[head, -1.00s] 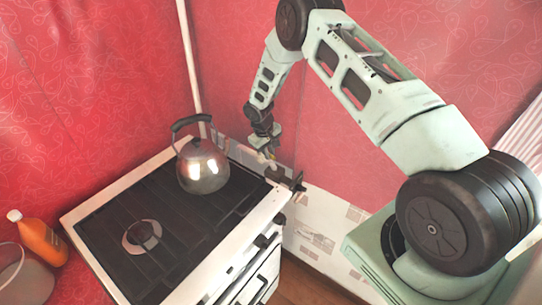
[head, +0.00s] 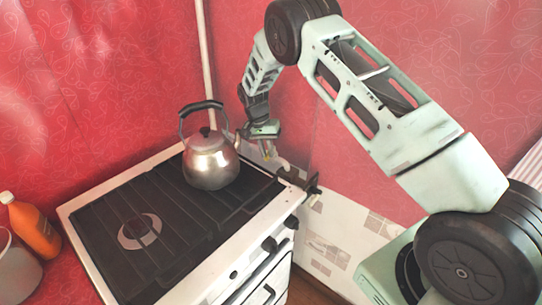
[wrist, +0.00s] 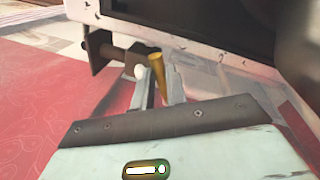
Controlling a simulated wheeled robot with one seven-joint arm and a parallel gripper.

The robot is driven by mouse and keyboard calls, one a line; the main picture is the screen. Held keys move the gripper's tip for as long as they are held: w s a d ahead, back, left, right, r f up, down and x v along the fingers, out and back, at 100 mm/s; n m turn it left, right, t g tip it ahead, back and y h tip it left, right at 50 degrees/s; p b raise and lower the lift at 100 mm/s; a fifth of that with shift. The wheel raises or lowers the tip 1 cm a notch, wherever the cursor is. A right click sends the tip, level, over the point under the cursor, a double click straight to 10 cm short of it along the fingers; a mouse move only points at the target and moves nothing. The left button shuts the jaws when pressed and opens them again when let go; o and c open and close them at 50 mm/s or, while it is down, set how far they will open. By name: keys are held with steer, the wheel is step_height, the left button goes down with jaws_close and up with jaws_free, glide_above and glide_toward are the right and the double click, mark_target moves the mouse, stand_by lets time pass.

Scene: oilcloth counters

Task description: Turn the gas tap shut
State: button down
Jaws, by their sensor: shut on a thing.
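The gas tap shows as a small yellow lever (wrist: 157,68) in the wrist view, standing between my two fingers. My gripper (wrist: 159,92) is shut on this lever. In the head view my gripper (head: 268,153) reaches down behind the back right part of the stove, close to the wall. A bit of yellow shows at its fingertips there. The tap's body is mostly hidden, and I cannot read the lever's exact angle.
A white stove (head: 104,183) with black grates stands in the corner. A steel kettle (head: 211,163) sits on it, near my gripper. A dark fitting (head: 298,180) juts out at the stove's right corner. An orange bottle (head: 35,232) stands at the left.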

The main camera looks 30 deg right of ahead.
steer(key=shift+w+a+m+b, duration=0.3)
steer(key=shift+w+m+b, duration=0.15)
steer(key=shift+m, duration=0.55)
steer(key=c, duration=1.4)
jaws_free()
steer(key=shift+r, duration=0.1)
step_height(320, 180, up, 17)
steer(key=w+a+b, duration=0.2)
steer(key=b, duration=0.1)
steer(key=shift+w, duration=0.4)
steer(key=shift+c, duration=0.4)
